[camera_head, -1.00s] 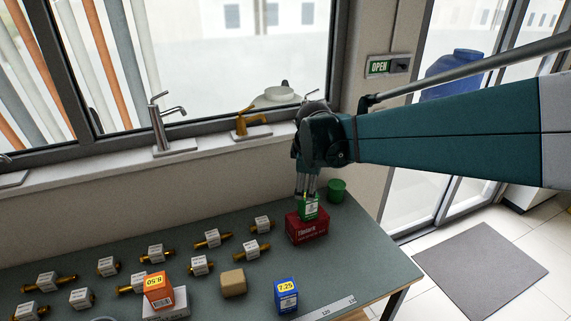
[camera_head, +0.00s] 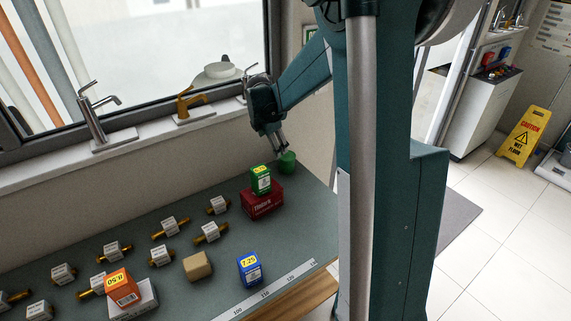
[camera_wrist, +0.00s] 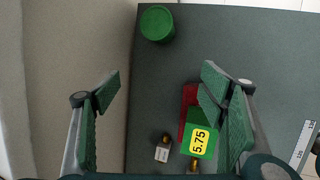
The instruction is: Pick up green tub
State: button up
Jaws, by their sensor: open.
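The green tub (camera_head: 287,162) is a small round tub standing near the far right end of the table, behind the red box. In the wrist view the tub (camera_wrist: 157,22) shows from above, near the top, ahead of the space between my fingers. My gripper (camera_head: 281,147) is just above the tub in the head view, pointing down. In the wrist view my gripper (camera_wrist: 162,88) is open, its fingers wide apart with nothing between them. A green box with a yellow 5.75 label (camera_wrist: 200,141) lies by the right finger.
The green box (camera_head: 261,180) stands on a red box (camera_head: 262,204) close to the tub. A blue box (camera_head: 250,270), a tan block (camera_head: 197,266), an orange box (camera_head: 123,287) and several brass fittings occupy the table. The wall and window sill are close behind.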

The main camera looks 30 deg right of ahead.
aim_at(287, 155)
jog(key=w+d+f+n, duration=0.1)
jog(key=w+d+f, duration=0.1)
jog(key=d+f, duration=0.1)
jog(key=w+d+f+n+g, duration=0.1)
jog(key=w+d+f+n, duration=0.1)
jog(key=d+f, duration=0.2)
jog(key=w+d+f+n+p, duration=0.1)
jog(key=d+f+n, duration=0.1)
jog(key=d+f, duration=0.1)
jog(key=shift+w+d+f, duration=0.2)
jog(key=shift+w+d, duration=0.1)
jog(key=shift+w, duration=0.1)
jog(key=shift+h, duration=0.3)
jog(key=shift+f, duration=0.15)
jog(key=shift+x, duration=1.15)
jog(key=shift+f, duration=0.1)
jog(key=shift+x, duration=2.5)
jog(key=shift+a, duration=0.1)
jog(key=shift+c, duration=0.2)
jog(key=c, duration=0.9)
